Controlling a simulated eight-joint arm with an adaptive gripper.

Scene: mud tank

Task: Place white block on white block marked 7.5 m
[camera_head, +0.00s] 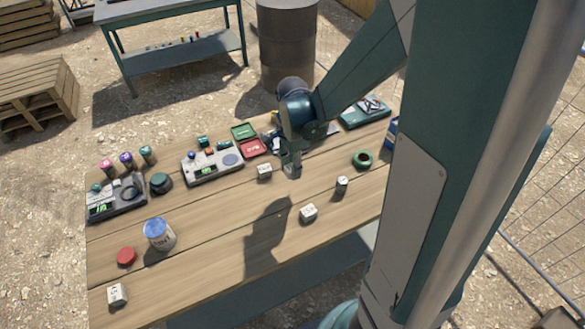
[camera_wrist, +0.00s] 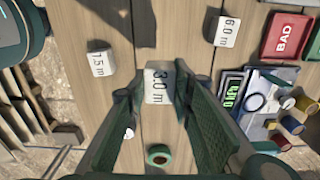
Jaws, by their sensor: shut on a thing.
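My gripper (camera_head: 292,168) is shut on a white block marked 3.0 m (camera_wrist: 158,86), which sits between its two green fingers in the wrist view (camera_wrist: 160,92). In the head view the fingers mostly hide this block, and its height above the table is hard to tell. The white block marked 7.5 m (camera_wrist: 101,62) stands apart, left of the held block in the wrist view. In the head view it appears to be the block in front of my gripper (camera_head: 308,213). Nothing rests on it.
A white block marked 6.0 m (camera_wrist: 227,32) stands near the red BAD tray (camera_wrist: 287,37). A green ring (camera_head: 362,159) and a small white cylinder (camera_head: 341,186) lie to the right. Table between is clear.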

